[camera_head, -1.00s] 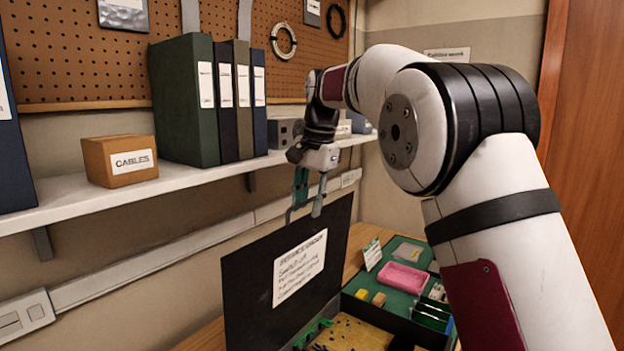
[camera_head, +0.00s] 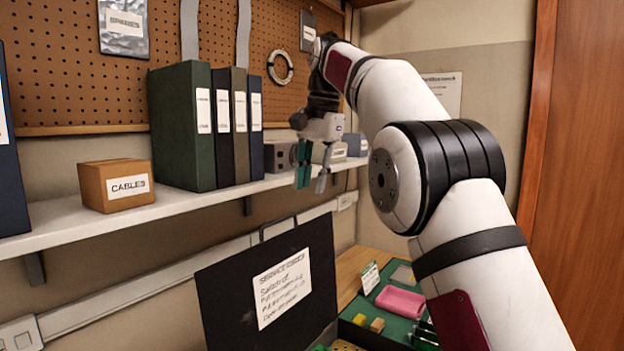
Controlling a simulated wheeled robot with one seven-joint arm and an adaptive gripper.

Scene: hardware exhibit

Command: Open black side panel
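The black side panel (camera_head: 238,302) stands up at the lower middle, with a white printed notice (camera_head: 283,288) on its face. A thin dark loop handle (camera_head: 277,228) rises from its top edge. The panel's lower part is cut off by the picture's bottom edge. My gripper (camera_head: 312,182) hangs above the panel's top right area, apart from it and from the handle. Its two fingers point down with a gap between them, and nothing shows in the gap.
A wall shelf (camera_head: 165,205) behind holds binders (camera_head: 185,125), a cables box (camera_head: 117,185) and small grey boxes close to my gripper. My arm fills the right side.

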